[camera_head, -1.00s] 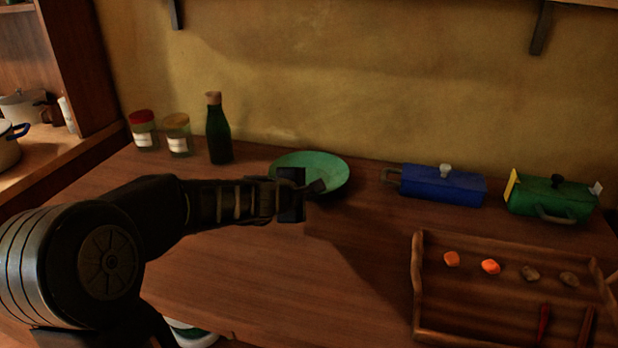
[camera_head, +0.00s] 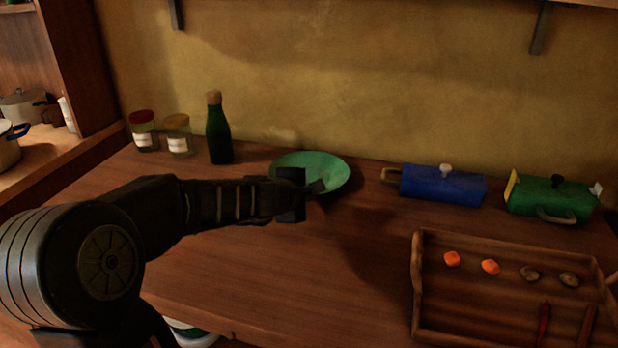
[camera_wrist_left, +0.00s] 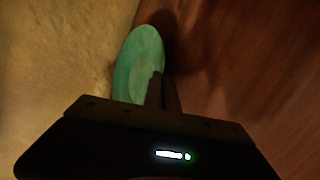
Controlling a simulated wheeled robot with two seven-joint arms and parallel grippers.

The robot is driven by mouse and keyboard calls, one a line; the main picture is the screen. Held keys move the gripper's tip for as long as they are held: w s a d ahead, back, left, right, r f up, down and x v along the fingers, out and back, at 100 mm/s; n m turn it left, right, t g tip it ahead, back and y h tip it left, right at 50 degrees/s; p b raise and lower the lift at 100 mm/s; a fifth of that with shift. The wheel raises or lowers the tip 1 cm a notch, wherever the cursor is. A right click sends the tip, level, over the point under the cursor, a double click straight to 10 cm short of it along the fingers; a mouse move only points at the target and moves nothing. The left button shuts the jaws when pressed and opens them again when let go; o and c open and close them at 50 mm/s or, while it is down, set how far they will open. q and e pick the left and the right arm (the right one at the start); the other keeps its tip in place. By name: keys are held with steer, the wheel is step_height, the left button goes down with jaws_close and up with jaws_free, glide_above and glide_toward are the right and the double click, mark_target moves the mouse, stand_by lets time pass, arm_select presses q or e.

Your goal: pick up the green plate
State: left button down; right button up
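The green plate (camera_head: 310,165) lies toward the back of the wooden counter, near the wall. The plate's front is partly hidden by the gripper. My right gripper is not in view.
A green bottle (camera_head: 218,135) and two jars, one red-lidded (camera_head: 144,131) and one yellow-lidded (camera_head: 178,135), stand left of the plate. A blue lidded dish (camera_head: 442,186) and a green one (camera_head: 550,199) are to the right. A wooden tray (camera_head: 418,275) holds small items at front right.

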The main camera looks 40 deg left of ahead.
arm_select(q)
steer(key=shift+r, duration=0.1)
stand_by(0.7)
step_height(320, 180, up, 10)
steer(key=p, duration=0.9)
steer(key=shift+p, duration=0.4)
